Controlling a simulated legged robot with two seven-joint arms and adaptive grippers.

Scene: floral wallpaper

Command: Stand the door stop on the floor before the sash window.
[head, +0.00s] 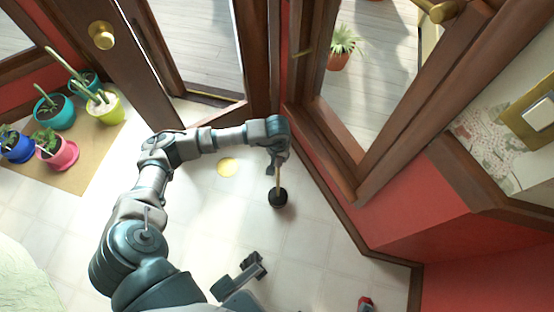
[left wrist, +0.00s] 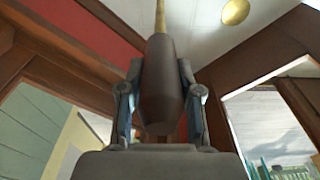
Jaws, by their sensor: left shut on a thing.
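My left gripper (head: 277,160) is shut on the dark handle of the door stop (head: 278,198). The door stop hangs about upright below it, with a thin golden rod and a round black base. The left wrist view shows its dark tapered handle (left wrist: 163,85) between the two fingers; the base is outside that view. I cannot tell whether the base touches the floor (head: 330,270). A brown-framed window (head: 370,160), seemingly the sash window, is to the right of the gripper. My right gripper (head: 250,268) shows small at the lower middle; its jaws are unclear.
A flat yellow disc (head: 227,167) lies on the floor left of the door stop; it also shows in the left wrist view (left wrist: 235,12). Several potted plants (head: 56,150) stand on a tan mat (head: 88,168) at left. Red wall and brown baseboard border the right. Floor around the base is clear.

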